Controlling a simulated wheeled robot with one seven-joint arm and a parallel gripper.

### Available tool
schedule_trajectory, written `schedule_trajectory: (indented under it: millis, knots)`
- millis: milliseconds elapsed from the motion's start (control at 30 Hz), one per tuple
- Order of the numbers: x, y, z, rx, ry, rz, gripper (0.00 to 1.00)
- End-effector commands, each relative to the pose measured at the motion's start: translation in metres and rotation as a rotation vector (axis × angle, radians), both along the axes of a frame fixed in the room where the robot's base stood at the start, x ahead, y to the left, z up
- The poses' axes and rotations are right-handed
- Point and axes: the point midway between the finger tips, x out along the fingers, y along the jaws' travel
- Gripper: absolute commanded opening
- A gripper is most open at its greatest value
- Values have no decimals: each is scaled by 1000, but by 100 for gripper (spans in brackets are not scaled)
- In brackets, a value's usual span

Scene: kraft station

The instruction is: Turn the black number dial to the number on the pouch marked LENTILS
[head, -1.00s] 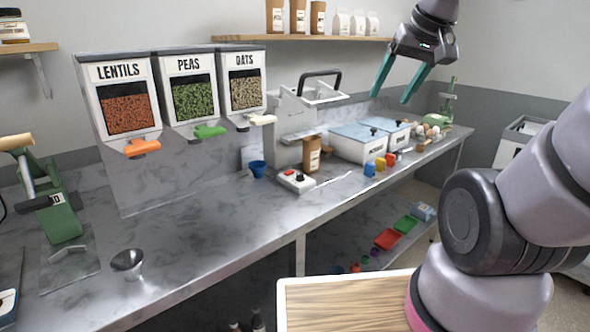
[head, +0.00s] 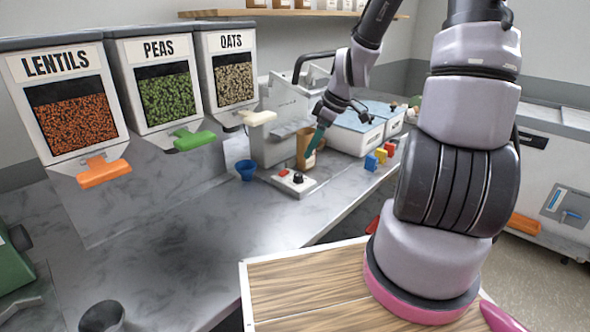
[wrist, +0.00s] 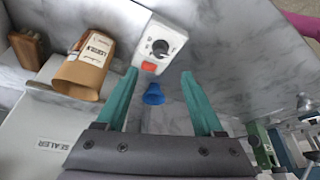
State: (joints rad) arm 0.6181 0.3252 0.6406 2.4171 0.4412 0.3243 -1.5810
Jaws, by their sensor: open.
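The black number dial (head: 298,178) sits on a small white box (head: 292,187) with a red switch, on the counter. In the wrist view the dial (wrist: 160,47) shows a light pointer mark; its numbers are too small to read. An upright brown pouch (head: 304,150) stands behind the box. In the wrist view the pouch (wrist: 82,75) has a white label, too blurred to read surely; no number is legible. My gripper (wrist: 158,76) is open and empty, its teal fingers pointing towards the box.
A blue cup (head: 246,170) stands left of the box. The sealer (head: 283,125) is behind it. Dispensers for lentils (head: 68,110), peas (head: 157,85) and oats (head: 233,72) hang at left. Coloured blocks (head: 378,158) lie right.

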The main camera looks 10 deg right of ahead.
Motion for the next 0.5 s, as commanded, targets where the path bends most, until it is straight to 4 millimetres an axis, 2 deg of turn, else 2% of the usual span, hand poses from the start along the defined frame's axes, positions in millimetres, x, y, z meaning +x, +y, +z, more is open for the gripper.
schedule_trajectory:
  millis: [500]
  knots:
    - [16,27,-76,1,4,-2,69]
